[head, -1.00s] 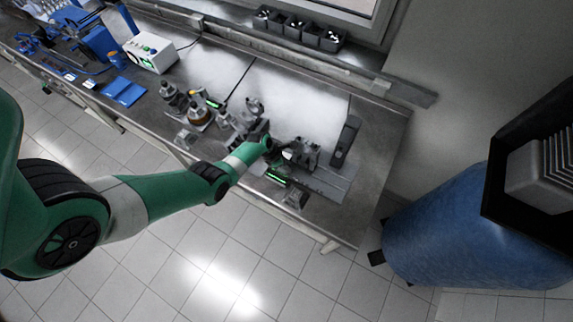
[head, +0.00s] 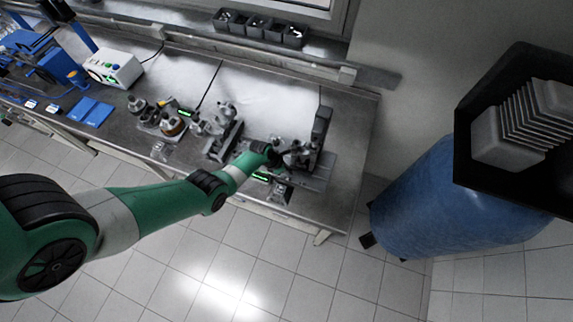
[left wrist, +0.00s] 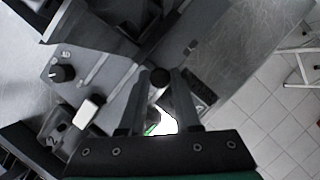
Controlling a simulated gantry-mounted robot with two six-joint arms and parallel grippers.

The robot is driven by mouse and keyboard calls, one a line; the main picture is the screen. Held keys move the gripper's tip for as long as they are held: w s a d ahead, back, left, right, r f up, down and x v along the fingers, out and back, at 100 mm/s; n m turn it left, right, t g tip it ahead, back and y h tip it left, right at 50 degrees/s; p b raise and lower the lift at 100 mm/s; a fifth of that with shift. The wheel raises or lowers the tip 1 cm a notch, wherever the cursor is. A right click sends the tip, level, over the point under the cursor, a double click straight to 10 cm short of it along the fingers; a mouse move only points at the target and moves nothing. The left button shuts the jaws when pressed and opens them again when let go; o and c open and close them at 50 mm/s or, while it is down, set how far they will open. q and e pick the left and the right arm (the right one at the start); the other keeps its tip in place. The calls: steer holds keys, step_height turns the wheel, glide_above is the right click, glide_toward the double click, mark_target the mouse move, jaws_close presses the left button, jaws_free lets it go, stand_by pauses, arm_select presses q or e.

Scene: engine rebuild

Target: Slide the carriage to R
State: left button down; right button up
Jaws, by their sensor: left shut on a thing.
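The carriage (head: 298,156) is a grey block assembly on a flat grey rail base (head: 318,178) near the bench's right end. My left gripper (head: 272,155) is at the carriage's left side in the head view. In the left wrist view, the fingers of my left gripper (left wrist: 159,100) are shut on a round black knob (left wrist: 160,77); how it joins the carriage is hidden. The carriage stands close to the tall dark block (head: 321,124) in the head view. No R mark can be read. My right gripper is not in view.
A green-lit display (head: 262,177) sits at the bench's front edge. Grey fixtures (head: 222,140) stand left of my gripper. Black bins (head: 262,26) line the back. A blue drum (head: 430,205) stands on the floor to the right.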

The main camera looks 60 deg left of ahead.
arm_select(q)
steer(key=c, duration=0.6)
jaws_free()
